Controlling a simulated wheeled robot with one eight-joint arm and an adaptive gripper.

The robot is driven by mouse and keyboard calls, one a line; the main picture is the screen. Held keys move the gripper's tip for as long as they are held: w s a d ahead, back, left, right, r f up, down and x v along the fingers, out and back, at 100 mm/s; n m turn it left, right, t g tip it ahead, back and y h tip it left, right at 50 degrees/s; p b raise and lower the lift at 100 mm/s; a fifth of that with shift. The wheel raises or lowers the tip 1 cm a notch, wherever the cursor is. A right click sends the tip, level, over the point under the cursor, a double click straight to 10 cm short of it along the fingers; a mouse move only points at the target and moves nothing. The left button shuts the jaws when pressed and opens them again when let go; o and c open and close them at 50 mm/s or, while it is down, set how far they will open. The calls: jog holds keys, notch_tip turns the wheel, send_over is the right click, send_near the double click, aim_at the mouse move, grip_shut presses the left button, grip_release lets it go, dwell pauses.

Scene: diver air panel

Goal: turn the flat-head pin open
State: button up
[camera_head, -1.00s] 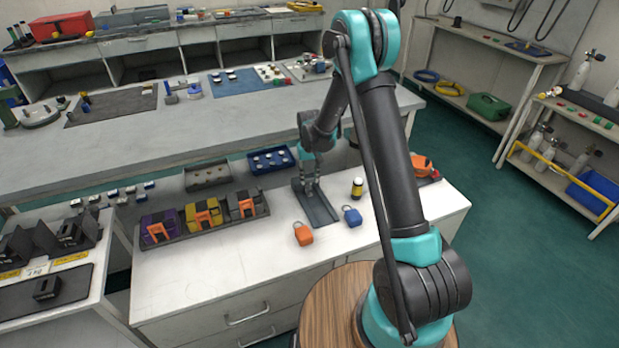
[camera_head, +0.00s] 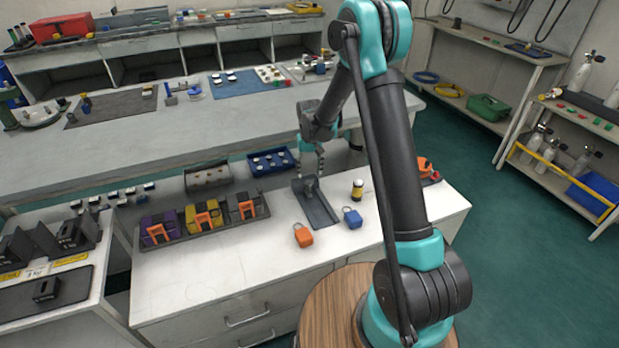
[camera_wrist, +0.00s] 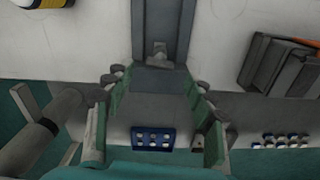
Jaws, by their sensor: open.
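The flat-head pin appears as a small grey fitting (camera_head: 311,184) standing on a dark grey plate (camera_head: 318,208) on the white counter. In the wrist view the fitting (camera_wrist: 158,54) shows at the top middle, on the plate (camera_wrist: 147,22). Its exact turn angle is too small to tell. My gripper (camera_head: 311,168) is open and empty, at the back end of the plate, apart from the fitting. In the wrist view my gripper's fingers (camera_wrist: 159,82) are spread wide, with the fitting beyond the gap between the tips.
A tray of coloured blocks (camera_head: 178,236) is to the left. A blue tray (camera_head: 255,170) lies behind.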

notch_tip(320, 180, up, 8)
jog(key=shift+f, duration=0.15)
dwell(0.3)
jog(key=s+d+r+m+t, duration=0.1)
jog(key=s+d+r, duration=0.2)
jog(key=s+d, duration=0.4)
jog(key=s+d+r+t, duration=0.1)
jog(key=s+d+r, duration=0.2)
jog(key=s+d, duration=0.4)
jog(key=s+d+f+m+t, duration=0.1)
jog(key=s+d, duration=0.2)
jog(key=s, duration=0.5)
jog(key=s+d+f+t, duration=0.1)
jog(key=s+d+f, duration=0.1)
jog(key=s, duration=0.7)
jog(key=shift+d+m, duration=0.4)
jog(key=shift+d, duration=0.2)
